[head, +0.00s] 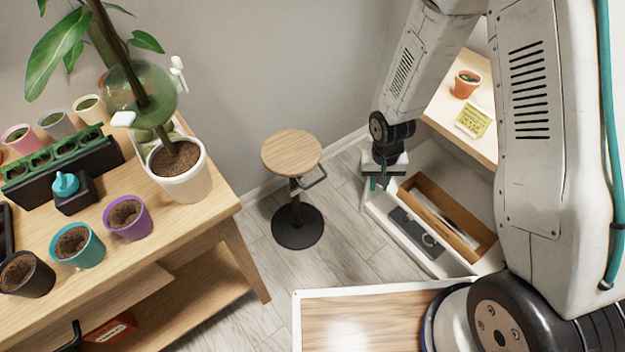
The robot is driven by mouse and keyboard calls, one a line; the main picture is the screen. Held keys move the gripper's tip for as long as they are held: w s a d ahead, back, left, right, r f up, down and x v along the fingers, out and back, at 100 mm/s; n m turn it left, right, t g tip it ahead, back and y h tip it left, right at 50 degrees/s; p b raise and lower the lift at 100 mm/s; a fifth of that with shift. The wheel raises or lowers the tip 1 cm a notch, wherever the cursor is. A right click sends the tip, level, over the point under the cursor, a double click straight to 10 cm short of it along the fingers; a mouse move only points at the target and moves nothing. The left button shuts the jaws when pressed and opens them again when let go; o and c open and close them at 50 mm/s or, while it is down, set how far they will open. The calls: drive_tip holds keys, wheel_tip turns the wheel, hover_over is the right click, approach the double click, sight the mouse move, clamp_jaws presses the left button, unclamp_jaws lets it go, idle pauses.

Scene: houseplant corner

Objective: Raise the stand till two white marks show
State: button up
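The stand has a round wooden top (291,153), a dark column (296,205) and a round black base (298,227) on the floor.
The open white drawer (380,212) holds a wooden tray (462,222) and a grey flat item (415,232). A wooden table (190,255) with pots, including a white pot (185,185) with a tall plant, stands left. Bare floor (345,225) lies between stand and drawer.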

drive_tip(key=w+a+f+m+t+y, duration=0.1)
drive_tip(key=a+f+m+t+y, duration=0.3)
drive_tip(key=f, duration=0.8)
drive_tip(key=w+a+f+m+t+y, duration=0.1)
drive_tip(key=a+f+t, duration=0.3)
drive_tip(key=f, duration=0.9)
drive_tip(key=w+a+r+m+t+y, duration=0.45)
drive_tip(key=w+r, duration=0.25)
drive_tip(key=r, duration=0.2)
drive_tip(key=x, duration=0.7)
drive_tip(key=shift+w+a+m+t, duration=0.3)
drive_tip(key=shift+a+m+t, duration=0.05)
drive_tip(key=shift+t, duration=0.1)
drive_tip(key=shift+r, duration=0.1)
clamp_jaws()
drive_tip(key=shift+r, duration=0.1)
